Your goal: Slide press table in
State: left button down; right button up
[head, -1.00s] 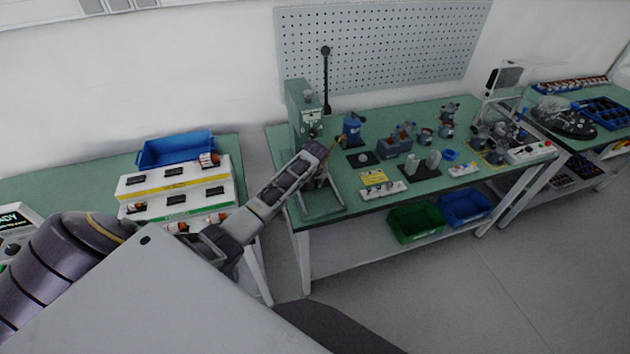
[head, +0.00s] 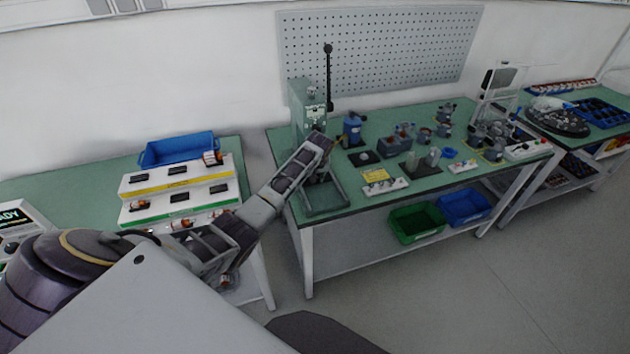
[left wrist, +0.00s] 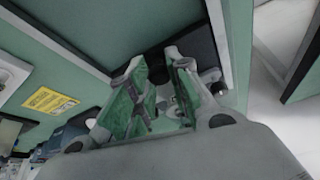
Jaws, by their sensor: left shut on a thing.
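The green press (head: 300,110) stands at the left end of the middle bench, with a tall black lever (head: 328,75) and an open metal base frame (head: 322,205). My left gripper (head: 323,145) is at the front of the press, above this frame, and its fingertips are hard to make out there. In the left wrist view, its two fingers (left wrist: 165,95) are closed in on a small part of the press, mostly hidden between them. I take this part to be the press table's grip. The table's own position is hidden by my arm. My right gripper is not in view.
A blue stator-like part (head: 352,129) stands close right of the press. A yellow card (head: 374,175) and a white panel with knobs (head: 385,187) lie nearby. Green (head: 417,224) and blue (head: 464,207) bins sit on the lower shelf. A stepped rack (head: 178,190) stands on the left bench.

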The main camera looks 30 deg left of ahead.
pick_arm(q)
jog(key=shift+a+r, duration=0.1)
jog(key=shift+w, duration=0.1)
dwell(0.3)
jog(key=c, duration=1.6)
grip_release()
jog(key=shift+a, duration=0.1)
jog(key=o, duration=0.3)
jog(key=v, duration=1.1)
jog(key=shift+r, duration=0.4)
